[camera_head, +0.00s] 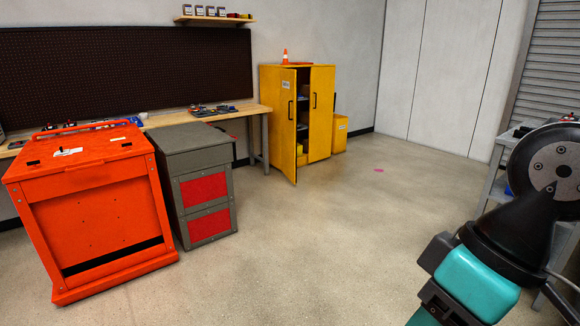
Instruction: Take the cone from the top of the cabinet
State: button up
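A small orange cone (285,57) with a light band stands upright on top of the yellow cabinet (320,115), near its left side. The cabinet stands against the back wall, with its left door (288,125) partly open and dark shelves showing inside. An arm with black and teal parts fills the lower right and is far from the cabinet. I cannot make out gripper fingers on it.
A red-orange cart (105,205) and a grey box with red panels (203,190) stand at the left, before a wooden workbench (180,117). A small yellow bin (340,133) is beside the cabinet. A grey cart (493,180) stands at the right. The middle floor (310,235) is clear, with a pink spot (379,170).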

aim_at(285, 62)
jog(key=z, duration=0.45)
jog(key=i, duration=2.65)
jog(key=z, duration=0.4)
jog(key=i, duration=4.7)
jog(key=u, duration=0.85)
jog(key=i, duration=2.05)
jog(key=u, duration=0.9)
